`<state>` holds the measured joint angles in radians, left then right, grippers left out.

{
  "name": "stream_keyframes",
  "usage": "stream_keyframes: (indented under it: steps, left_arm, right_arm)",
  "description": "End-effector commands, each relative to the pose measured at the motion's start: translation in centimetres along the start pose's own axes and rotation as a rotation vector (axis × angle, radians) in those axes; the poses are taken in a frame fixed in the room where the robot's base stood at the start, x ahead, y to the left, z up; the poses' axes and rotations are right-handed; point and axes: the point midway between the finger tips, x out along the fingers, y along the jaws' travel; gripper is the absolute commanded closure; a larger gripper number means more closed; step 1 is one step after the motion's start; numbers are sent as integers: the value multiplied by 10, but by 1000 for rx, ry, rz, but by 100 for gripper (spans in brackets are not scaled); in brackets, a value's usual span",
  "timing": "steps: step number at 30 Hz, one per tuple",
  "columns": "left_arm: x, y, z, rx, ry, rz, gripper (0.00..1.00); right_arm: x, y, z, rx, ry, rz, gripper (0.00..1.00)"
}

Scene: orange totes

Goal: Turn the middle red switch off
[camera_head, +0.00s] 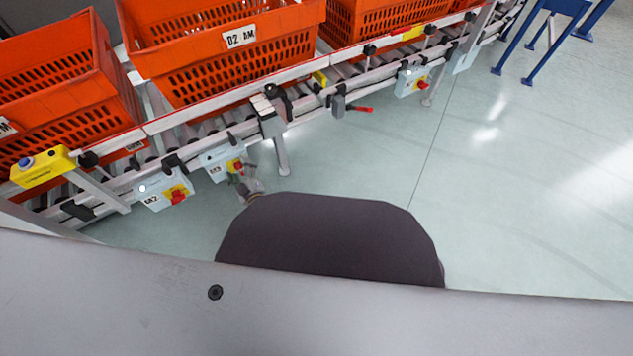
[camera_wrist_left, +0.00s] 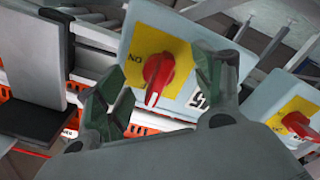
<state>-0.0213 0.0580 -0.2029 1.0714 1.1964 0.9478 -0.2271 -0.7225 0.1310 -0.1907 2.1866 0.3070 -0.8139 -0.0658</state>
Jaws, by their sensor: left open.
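Three red rotary switches on yellow plates and pale boxes line the conveyor's front in the head view: a near-left one (camera_head: 177,197), the middle red switch (camera_head: 238,166) and a far-right one (camera_head: 422,85). My left gripper (camera_head: 248,186) is small and partly hidden there, close by the middle switch. In the left wrist view, a red switch (camera_wrist_left: 158,75) sits between the two dark fingers of my open left gripper (camera_wrist_left: 165,88). An "ON" mark is beside it, and its handle points downward. I cannot tell whether the fingers touch it. My right gripper is not in view.
A second switch box (camera_wrist_left: 296,120) is at the right in the wrist view. Orange totes (camera_head: 240,75) stand on the roller conveyor. A yellow box with a blue button (camera_head: 42,167) is at its left end. The floor at right is clear up to a blue stand (camera_head: 540,35).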

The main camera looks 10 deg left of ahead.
Motion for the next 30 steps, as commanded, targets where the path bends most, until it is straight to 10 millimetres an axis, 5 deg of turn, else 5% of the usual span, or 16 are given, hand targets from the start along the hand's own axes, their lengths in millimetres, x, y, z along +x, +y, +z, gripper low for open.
stream_keyframes:
  steps: [30]
  left_arm:
    - [0, 1, 1, 424, 0, 2, 32]
  right_arm:
    - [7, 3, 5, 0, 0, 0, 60]
